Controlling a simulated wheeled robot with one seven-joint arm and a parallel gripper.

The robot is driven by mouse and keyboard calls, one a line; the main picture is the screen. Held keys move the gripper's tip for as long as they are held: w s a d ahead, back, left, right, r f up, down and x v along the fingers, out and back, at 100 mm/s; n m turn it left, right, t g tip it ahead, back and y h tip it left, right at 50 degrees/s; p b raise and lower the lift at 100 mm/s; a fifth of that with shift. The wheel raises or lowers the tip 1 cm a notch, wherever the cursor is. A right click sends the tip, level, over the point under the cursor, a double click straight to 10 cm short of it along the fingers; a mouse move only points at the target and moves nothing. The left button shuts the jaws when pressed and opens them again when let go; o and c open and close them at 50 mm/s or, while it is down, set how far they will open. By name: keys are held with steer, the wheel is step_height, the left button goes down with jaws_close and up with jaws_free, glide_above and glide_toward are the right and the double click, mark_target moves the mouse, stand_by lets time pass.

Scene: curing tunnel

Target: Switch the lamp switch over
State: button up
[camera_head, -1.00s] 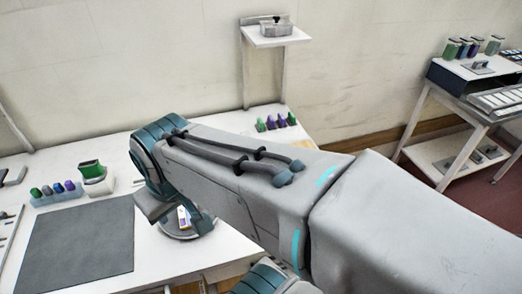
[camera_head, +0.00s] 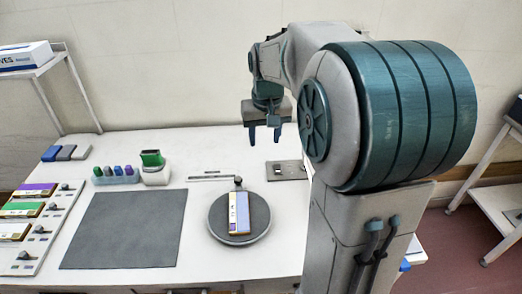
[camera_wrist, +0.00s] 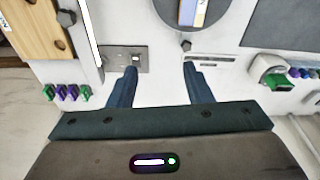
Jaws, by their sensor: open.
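A small grey metal plate with a raised switch part, which looks like the lamp switch (camera_head: 290,169), lies on the white table right of my gripper's fingers in the head view. It also shows in the wrist view as the plate (camera_wrist: 138,52), partly behind the left finger's tip. Which way the switch is set is too small to tell. My gripper (camera_head: 264,138) points down above the back of the table, open and empty. In the wrist view, my gripper (camera_wrist: 160,74) has its two fingers wide apart with bare table between them.
A dark mat (camera_head: 122,230), a green-topped device (camera_head: 153,167) and small bottles (camera_head: 117,177) are to the left. Green and purple bottles (camera_wrist: 67,92) stand near the plate in the wrist view.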

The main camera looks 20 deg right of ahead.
steer(key=w+d+f+g+b, duration=0.1)
steer(key=w+d+f, duration=0.5)
steer(key=w, duration=0.2)
steer(key=m+b, duration=0.1)
glide_above(278, 171)
step_height(278, 171, down, 7)
steer(key=shift+g, duration=0.4)
step_height(278, 171, down, 13)
steer(key=shift+s+f+p, duration=0.1)
steer(key=shift+f+p, duration=0.1)
steer(key=shift+p, duration=0.6)
